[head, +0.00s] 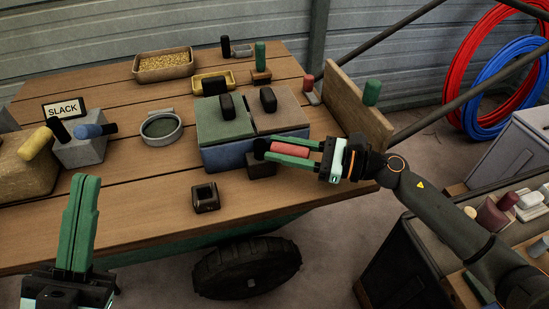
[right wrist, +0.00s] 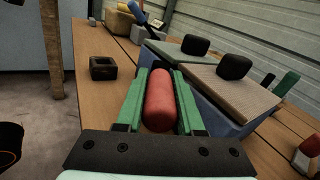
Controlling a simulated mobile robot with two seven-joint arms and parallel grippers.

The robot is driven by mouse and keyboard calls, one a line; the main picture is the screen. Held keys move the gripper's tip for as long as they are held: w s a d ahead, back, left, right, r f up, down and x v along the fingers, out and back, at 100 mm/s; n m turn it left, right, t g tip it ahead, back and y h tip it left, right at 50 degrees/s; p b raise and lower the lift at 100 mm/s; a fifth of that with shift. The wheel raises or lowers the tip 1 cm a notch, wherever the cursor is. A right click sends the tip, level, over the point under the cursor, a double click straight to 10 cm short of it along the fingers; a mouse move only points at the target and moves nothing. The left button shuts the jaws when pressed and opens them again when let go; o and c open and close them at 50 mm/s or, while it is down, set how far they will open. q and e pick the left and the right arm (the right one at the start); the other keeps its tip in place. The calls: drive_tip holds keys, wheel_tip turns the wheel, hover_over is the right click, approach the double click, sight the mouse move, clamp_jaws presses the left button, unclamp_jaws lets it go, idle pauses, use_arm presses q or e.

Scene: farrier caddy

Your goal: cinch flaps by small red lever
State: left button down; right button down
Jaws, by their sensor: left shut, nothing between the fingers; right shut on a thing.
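A blue box (head: 228,154) on the cart's plank top has a green flap (head: 220,122) and a tan flap (head: 284,112), each with a black knob. Both flaps lie about flat over the box. A red cylindrical lever grip (head: 290,150) stands out at the box's front right, by a dark block (head: 261,165). My right gripper (head: 268,150) is shut on this red lever; the right wrist view shows the red grip (right wrist: 159,100) lengthwise between the green fingers.
A small dark square socket (head: 205,197) lies before the box. A round dish (head: 161,128), a grey block with blue and black handles (head: 80,150) and a SLACK sign (head: 64,107) stand left. A wooden board (head: 350,108) rises at right. The front left planks are clear.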

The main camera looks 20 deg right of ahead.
idle(0.3)
drive_tip(key=c, duration=0.5)
unclamp_jaws()
drive_tip(key=v, duration=1.2)
drive_tip(key=shift+w+d, duration=0.1)
drive_tip(key=shift+d, duration=0.25)
